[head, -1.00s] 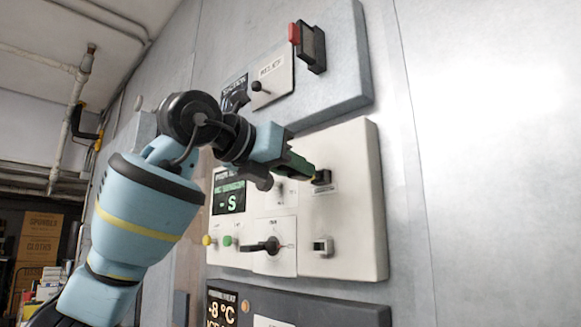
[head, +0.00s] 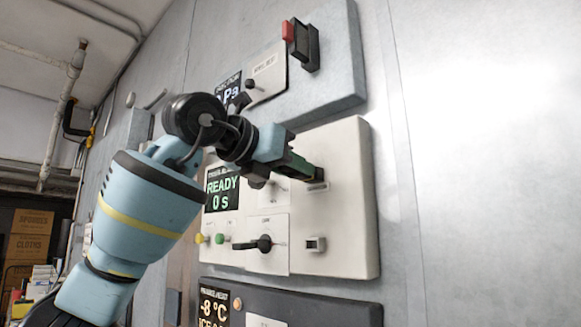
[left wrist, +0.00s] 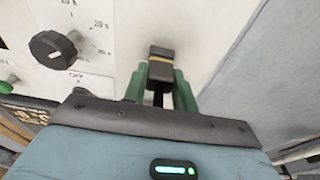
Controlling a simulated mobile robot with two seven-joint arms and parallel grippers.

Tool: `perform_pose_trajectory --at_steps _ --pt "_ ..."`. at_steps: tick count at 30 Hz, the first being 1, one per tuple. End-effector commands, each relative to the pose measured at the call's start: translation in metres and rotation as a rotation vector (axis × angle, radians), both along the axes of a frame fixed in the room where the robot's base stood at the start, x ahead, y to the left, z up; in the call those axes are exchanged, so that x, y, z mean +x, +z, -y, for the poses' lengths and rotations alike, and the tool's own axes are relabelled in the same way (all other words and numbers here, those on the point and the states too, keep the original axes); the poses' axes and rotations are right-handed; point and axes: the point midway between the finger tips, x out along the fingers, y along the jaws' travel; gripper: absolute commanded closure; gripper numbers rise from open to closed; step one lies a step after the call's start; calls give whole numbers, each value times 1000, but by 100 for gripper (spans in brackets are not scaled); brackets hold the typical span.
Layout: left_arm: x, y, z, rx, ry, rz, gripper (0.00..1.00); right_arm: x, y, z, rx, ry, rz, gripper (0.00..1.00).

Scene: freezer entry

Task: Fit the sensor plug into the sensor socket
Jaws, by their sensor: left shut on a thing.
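My left gripper (head: 312,170) reaches from the left to the right part of the white control panel (head: 350,220). Its green fingers are shut on the small dark sensor plug. In the left wrist view the plug (left wrist: 161,54), dark with a yellowish band, sits between the fingertips (left wrist: 160,75) and its front end meets the white panel. The sensor socket is hidden behind plug and fingertips, so I cannot tell how deep the plug sits. A small label (head: 318,187) shows just below the fingertips. My right gripper is not in view.
A small light fitting with a dark opening (head: 316,244) is lower on the panel. A display (head: 222,195) reads READY 0 S. A black knob (head: 262,243) and yellow and green buttons are near it. A grey box with a red-tipped switch (head: 301,42) is above. Bare wall lies right.

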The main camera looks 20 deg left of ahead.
Motion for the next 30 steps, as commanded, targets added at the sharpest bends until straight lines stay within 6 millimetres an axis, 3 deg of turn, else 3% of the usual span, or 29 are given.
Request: perform_pose_trajectory --at_steps 5,6,12,17,24,30 --pt "3 0 2 -1 0 2 100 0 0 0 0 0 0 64" --pt "4 0 2 -1 0 3 71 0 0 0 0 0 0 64" --pt "4 0 1 -1 0 2 47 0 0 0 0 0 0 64" --pt "4 0 1 -1 0 2 47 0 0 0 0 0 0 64" --pt "4 0 1 0 0 1 20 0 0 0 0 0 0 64" --pt "4 0 1 0 0 1 20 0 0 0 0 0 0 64"
